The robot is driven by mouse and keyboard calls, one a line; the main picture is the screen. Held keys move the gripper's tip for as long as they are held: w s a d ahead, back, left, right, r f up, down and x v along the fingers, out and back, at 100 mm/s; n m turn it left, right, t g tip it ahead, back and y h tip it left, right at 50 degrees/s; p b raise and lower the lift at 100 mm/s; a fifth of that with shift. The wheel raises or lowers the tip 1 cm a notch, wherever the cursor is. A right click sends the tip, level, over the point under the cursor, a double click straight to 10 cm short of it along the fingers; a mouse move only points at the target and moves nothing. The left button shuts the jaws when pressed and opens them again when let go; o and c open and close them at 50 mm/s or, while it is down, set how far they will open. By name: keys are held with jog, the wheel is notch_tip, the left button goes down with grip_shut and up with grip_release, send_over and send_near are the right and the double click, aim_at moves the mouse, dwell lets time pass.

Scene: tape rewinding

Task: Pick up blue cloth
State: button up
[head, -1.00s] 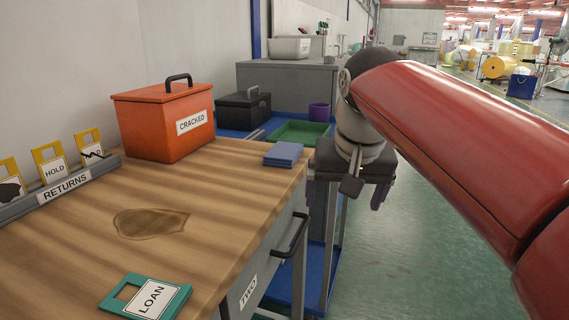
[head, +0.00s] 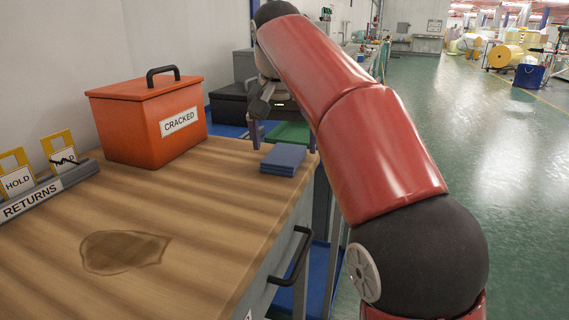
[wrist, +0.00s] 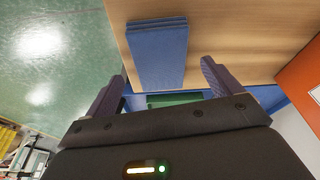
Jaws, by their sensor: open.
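The blue cloth (head: 283,159) is a folded flat stack lying on the wooden bench top near its far right corner. In the wrist view the blue cloth (wrist: 158,52) lies ahead of the fingertips, roughly between their lines. My gripper (wrist: 160,82) is open and empty, with its two fingers apart. In the head view my gripper (head: 284,140) hangs just behind the cloth, with one finger to each side of it. I cannot tell its exact height over the bench.
An orange box labelled CRACKED (head: 150,122) stands left of the cloth. A RETURNS rack (head: 45,193) is at the far left. A brown stain (head: 122,252) marks the bench. A green tray (head: 291,133) sits beyond the bench edge. The bench between stain and cloth is clear.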

aim_at(285, 154)
jog(key=x, duration=0.2)
jog(key=shift+w+f, duration=0.1)
jog(key=shift+f, duration=0.2)
jog(key=c, duration=1.1)
jog(key=shift+o, duration=0.2)
jog(key=shift+r, duration=0.1)
notch_tip(285, 154, up, 7)
jog(key=p, duration=0.2)
jog(key=shift+w+r+p, duration=0.1)
jog(key=shift+r+p, duration=0.1)
jog(key=shift+p, duration=0.1)
jog(key=shift+r, duration=1.25)
